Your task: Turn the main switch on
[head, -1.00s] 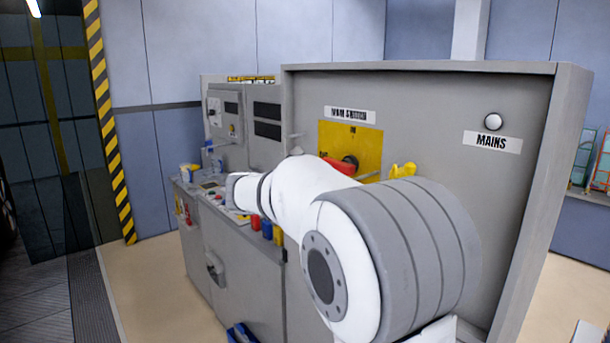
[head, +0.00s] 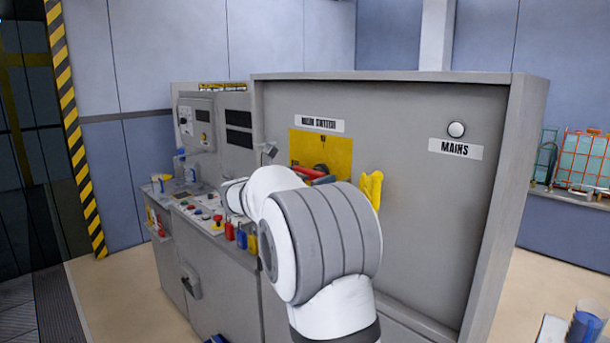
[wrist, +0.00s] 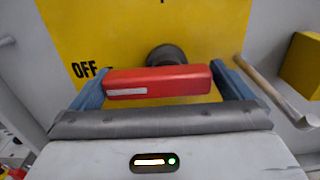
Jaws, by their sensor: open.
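The main switch is a red bar handle (wrist: 160,82) on a dark round hub (wrist: 166,55), in front of a yellow plate (wrist: 110,30). The handle lies nearly level in the wrist view, its left end beside the word OFF. My gripper (wrist: 160,88) is open, with one blue finger past each end of the handle; I cannot tell whether either touches it. In the head view the red handle (head: 313,174) shows in part on the yellow plate (head: 335,152), under the MAIN SWITCH label (head: 318,124).
A pale round lamp (head: 456,129) sits above the MAINS label (head: 455,149). A yellow object (head: 371,188) sticks out right of the plate, close to my arm. A control desk with red, blue and yellow padlock-like items (head: 240,236) stands at left.

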